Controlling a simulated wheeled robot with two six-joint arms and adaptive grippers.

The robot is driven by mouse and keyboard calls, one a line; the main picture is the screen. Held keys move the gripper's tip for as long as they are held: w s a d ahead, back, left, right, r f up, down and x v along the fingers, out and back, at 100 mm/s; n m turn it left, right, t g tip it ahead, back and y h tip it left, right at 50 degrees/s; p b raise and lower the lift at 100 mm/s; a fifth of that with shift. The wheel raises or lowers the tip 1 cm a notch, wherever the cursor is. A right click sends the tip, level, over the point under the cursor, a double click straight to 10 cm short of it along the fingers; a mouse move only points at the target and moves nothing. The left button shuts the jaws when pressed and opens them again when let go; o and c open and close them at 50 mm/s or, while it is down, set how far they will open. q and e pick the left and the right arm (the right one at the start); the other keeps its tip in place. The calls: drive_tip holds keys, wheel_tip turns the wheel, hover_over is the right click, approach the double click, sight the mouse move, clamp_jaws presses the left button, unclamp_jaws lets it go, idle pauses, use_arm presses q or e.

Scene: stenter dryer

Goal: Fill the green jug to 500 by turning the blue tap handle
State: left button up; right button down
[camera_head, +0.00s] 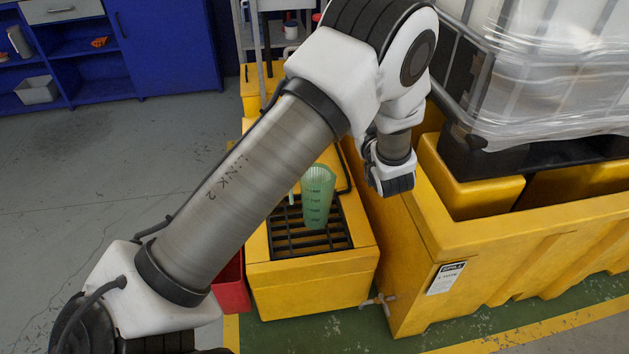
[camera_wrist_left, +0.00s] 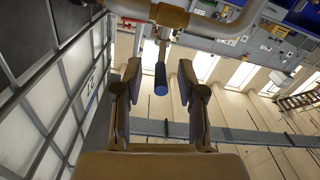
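The green jug (camera_head: 318,195) stands upright on the black grate (camera_head: 290,240) of a yellow stand, with dark scale marks on its side. I cannot tell whether it holds liquid. The blue tap handle (camera_wrist_left: 160,80) shows in the left wrist view as a dark lever with a blue end, below a brass-coloured valve and pipe. My left gripper (camera_wrist_left: 159,70) is open, its two fingers on either side of the handle with gaps visible. In the head view my left arm hides the tap, and its fingers are not clearly seen. My right gripper is not in view.
A wrapped white tank (camera_head: 555,70) stands on a large yellow spill pallet (camera_head: 410,270) at the right. A red bin (camera_head: 232,285) is left of the jug's stand. Blue cabinets (camera_head: 165,45) stand at the back left. The grey floor at left is clear.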

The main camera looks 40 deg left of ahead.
use_arm(q)
drive_tip(key=p+v, duration=0.2)
drive_tip(key=v, duration=0.5)
drive_tip(key=shift+d, duration=0.2)
drive_tip(key=shift+s, duration=0.1)
